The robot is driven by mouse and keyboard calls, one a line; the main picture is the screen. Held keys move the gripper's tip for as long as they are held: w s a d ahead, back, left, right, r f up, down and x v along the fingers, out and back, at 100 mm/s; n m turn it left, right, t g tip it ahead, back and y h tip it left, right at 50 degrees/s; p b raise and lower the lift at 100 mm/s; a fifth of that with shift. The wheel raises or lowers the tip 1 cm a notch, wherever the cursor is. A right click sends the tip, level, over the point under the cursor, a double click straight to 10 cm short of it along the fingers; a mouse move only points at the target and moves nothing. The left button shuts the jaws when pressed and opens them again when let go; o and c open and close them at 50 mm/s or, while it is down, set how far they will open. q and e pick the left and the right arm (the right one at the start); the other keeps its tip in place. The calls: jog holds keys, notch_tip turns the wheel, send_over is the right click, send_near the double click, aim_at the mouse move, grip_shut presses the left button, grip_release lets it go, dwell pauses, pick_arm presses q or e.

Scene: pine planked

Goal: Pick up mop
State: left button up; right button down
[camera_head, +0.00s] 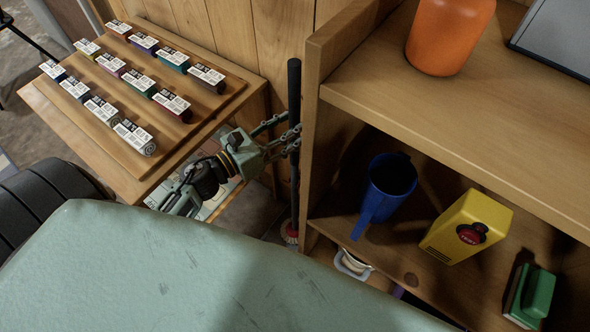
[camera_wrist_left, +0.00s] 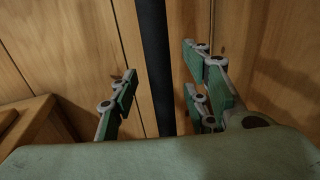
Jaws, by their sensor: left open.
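The mop is a dark pole (camera_head: 294,150) standing upright against the plank wall, beside the left side of the shelf unit. Its reddish foot (camera_head: 289,234) shows low down, partly cut off by my own body. My left gripper (camera_head: 290,136) is at the pole's upper part, with its fingers open. In the left wrist view the pole (camera_wrist_left: 155,70) runs upright between the open fingers (camera_wrist_left: 160,92), with a gap on each side. My right gripper is in neither view.
A shelf unit (camera_head: 323,72) stands close to the right of the mop. It holds an orange container (camera_head: 449,36), a blue jug (camera_head: 390,185), a yellow box (camera_head: 467,227) and a green-topped item (camera_head: 537,296). A small table (camera_head: 62,128) with several labelled blocks stands left.

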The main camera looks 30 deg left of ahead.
pick_arm(q)
jog(key=shift+x, duration=1.1)
grip_shut()
jog(key=shift+r, duration=0.1)
